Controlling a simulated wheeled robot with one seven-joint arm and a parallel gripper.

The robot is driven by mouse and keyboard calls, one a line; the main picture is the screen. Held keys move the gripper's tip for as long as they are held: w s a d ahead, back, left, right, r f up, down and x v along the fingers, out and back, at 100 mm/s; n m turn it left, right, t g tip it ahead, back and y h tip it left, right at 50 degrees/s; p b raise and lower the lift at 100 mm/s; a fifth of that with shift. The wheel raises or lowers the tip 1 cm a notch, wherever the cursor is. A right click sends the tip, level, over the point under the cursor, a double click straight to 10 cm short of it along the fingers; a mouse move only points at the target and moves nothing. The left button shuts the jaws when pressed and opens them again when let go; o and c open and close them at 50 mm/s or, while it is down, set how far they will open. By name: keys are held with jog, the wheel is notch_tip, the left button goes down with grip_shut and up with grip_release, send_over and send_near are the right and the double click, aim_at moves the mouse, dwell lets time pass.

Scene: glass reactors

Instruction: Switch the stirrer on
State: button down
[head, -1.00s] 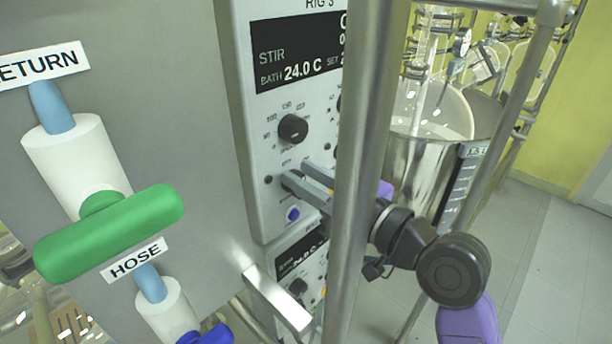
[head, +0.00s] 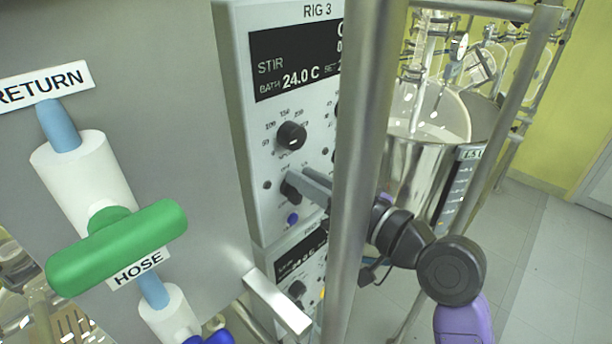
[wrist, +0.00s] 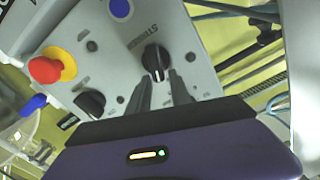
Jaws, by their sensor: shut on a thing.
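The RIG 3 control panel (head: 262,215) stands mid-picture in the head view, its display reading STIR and BATH 24.0 C. My gripper (head: 298,188) reaches it from the right, partly behind a metal post, and is shut on a small black knob (head: 287,191) low on the panel. In the wrist view the stirrer knob (wrist: 156,60), black with a white pointer line, has the label STIRRER beside it. The tips of my gripper (wrist: 160,80) are at this knob. Part of the display is hidden by the post.
A black dial (head: 291,135) sits above the gripped knob and a blue button (head: 293,219) below it. A vertical metal post (head: 357,170) stands before my arm. A red mushroom button (wrist: 45,70) is nearby. A green valve handle (head: 118,247) is at left.

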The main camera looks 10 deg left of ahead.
jog(key=shift+w+d+f+m+p, duration=0.15)
jog(key=shift+f+m+p, duration=0.3)
jog(key=shift+m, duration=0.85)
jog(key=shift+w+f+m+p, duration=0.1)
jog(key=shift+f+m+p, duration=0.1)
jog(key=shift+m+p, duration=0.8)
jog(key=shift+w+d+f+m+p, duration=0.15)
jog(key=shift+f+m+p, duration=0.15)
jog(key=shift+m, duration=1.3)
jog(key=shift+a+f, duration=0.1)
jog(key=shift+f, duration=0.05)
jog(key=c, duration=1.4)
grip_release()
jog(key=shift+r, duration=0.3)
jog(key=b+v, duration=0.2)
jog(key=v, duration=0.6)
jog(key=shift+w, duration=0.1)
